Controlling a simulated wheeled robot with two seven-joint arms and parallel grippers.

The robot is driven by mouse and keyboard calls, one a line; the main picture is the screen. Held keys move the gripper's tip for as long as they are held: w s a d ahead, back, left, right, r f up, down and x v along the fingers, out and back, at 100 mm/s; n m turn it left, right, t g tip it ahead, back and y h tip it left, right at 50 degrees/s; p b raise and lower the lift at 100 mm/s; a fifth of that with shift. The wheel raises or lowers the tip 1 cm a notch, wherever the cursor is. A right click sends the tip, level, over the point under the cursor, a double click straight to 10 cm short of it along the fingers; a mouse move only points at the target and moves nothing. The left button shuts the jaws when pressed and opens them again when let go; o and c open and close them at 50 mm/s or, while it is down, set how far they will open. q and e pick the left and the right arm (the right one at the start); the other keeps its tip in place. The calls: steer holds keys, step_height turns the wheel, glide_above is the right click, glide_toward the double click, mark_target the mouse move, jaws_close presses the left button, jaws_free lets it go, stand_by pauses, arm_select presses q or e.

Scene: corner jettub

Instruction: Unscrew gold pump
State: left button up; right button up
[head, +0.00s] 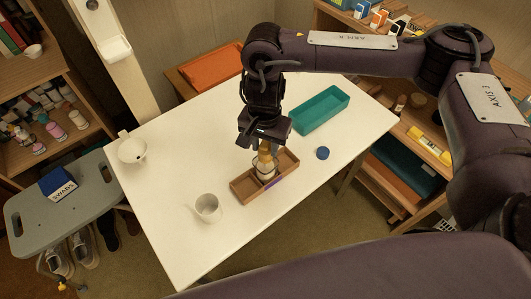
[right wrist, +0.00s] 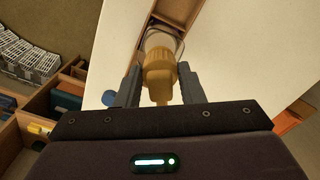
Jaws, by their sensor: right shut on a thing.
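The gold pump (head: 265,152) sits on top of a pale bottle (head: 266,171). The bottle stands in a brown wooden tray (head: 246,186) on the white table. My right gripper (head: 263,140) comes down from above and is shut on the gold pump. In the right wrist view the gold pump (right wrist: 158,78) lies between the two dark fingers of my right gripper (right wrist: 158,88). The bottle's pale body (right wrist: 160,42) shows beyond it, partly hidden by the pump. Whether the pump's thread is loose cannot be seen. My left gripper is not in view.
A blue round cap (head: 323,153) lies right of the tray. A teal bin (head: 320,109) stands behind it. A white pitcher (head: 208,208) and a white bowl (head: 132,151) are to the left. The white table (head: 172,190) is otherwise largely clear. Shelves flank it.

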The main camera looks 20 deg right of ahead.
steer(key=o, duration=1)
steer(key=shift+r, duration=3.9)
